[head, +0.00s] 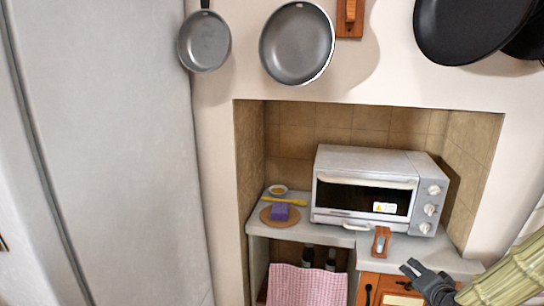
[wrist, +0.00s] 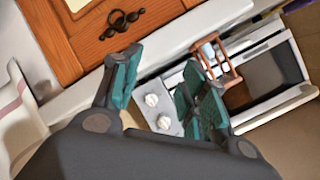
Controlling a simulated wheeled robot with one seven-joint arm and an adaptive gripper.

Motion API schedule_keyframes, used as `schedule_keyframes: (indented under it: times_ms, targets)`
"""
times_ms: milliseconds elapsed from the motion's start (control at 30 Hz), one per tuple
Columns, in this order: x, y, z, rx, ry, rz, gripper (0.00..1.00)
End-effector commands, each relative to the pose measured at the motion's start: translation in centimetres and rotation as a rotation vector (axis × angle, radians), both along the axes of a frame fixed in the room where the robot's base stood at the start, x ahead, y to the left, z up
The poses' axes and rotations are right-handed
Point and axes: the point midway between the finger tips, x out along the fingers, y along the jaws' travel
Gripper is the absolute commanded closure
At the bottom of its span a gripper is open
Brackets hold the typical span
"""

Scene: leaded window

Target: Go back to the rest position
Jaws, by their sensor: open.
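My gripper (head: 414,270) is at the lower right in the head view, in front of the counter edge and the orange-brown cabinet. In the wrist view my gripper (wrist: 165,85) shows its two teal-padded fingers spread apart with nothing between them. The toaster oven (head: 366,190) stands on the counter in the tiled alcove. A small wooden-framed object (head: 381,241) stands on the counter in front of it, apart from my gripper; it also shows beyond the fingers in the wrist view (wrist: 232,64).
A pink checked cloth (head: 306,285) hangs below the counter (head: 330,228). Pans (head: 297,43) hang above. A tall grey panel (head: 105,150) fills the left.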

Motion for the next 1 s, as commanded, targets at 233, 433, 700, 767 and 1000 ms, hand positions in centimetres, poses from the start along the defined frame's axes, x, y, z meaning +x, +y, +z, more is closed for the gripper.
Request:
schedule_keyframes:
  times_ms: [233, 433, 700, 767, 1000]
  targets:
    - [-4.5, 4.5, -9.2, -0.119, 0.241, 0.134, 0.57]
    - [-9.4, 7.9, -16.0, -0.203, 0.428, 0.255, 0.57]
    - [-18.1, 12.0, -24.2, -0.296, 0.678, 0.437, 0.57]
    - [-20.3, 12.9, -25.7, -0.313, 0.734, 0.481, 0.57]
    - [-29.8, 15.9, -30.9, -0.371, 0.943, 0.66, 0.57]
